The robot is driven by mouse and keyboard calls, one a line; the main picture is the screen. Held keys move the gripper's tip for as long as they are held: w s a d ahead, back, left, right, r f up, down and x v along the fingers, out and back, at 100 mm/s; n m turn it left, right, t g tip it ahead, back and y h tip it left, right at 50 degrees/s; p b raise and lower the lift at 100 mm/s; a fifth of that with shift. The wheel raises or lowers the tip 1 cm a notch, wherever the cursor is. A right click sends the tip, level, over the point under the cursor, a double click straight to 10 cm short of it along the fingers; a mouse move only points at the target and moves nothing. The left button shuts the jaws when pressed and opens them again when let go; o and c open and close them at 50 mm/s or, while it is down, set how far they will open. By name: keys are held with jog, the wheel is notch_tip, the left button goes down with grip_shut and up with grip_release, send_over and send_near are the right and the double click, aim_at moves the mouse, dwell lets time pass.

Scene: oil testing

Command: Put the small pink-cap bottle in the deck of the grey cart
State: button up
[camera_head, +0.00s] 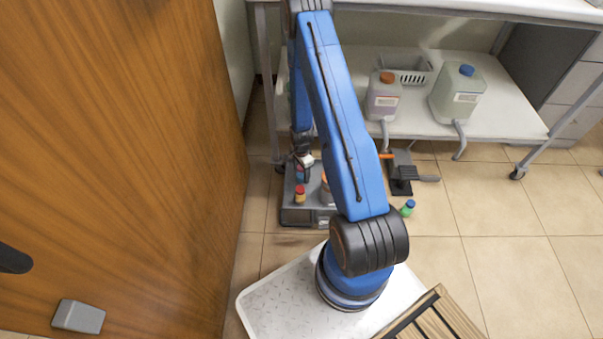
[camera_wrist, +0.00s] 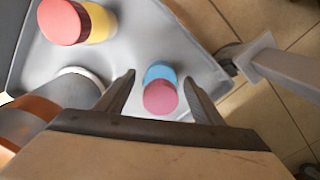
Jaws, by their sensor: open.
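The small pink-cap bottle (camera_wrist: 160,95) has a blue body and stands over the deck of the grey cart (camera_wrist: 135,30), near a corner, in the wrist view. My gripper (camera_wrist: 159,79) is open, with one finger on each side of this bottle. Gaps show between it and the fingers. In the head view my gripper (camera_head: 304,172) is low over the grey cart (camera_head: 294,216), and the bottle is mostly hidden there. I cannot tell whether it touches the deck.
A yellow bottle with a red cap (camera_wrist: 64,20) and a larger orange-capped bottle (camera_wrist: 22,118) share the deck. A cart or table leg (camera_wrist: 285,68) is close on the right. A wooden door (camera_head: 110,150) stands left. A green bottle (camera_head: 407,209) is on the floor.

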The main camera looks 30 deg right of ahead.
notch_tip(320, 180, up, 12)
jog(key=shift+r, duration=0.1)
dwell(0.5)
dwell(0.5)
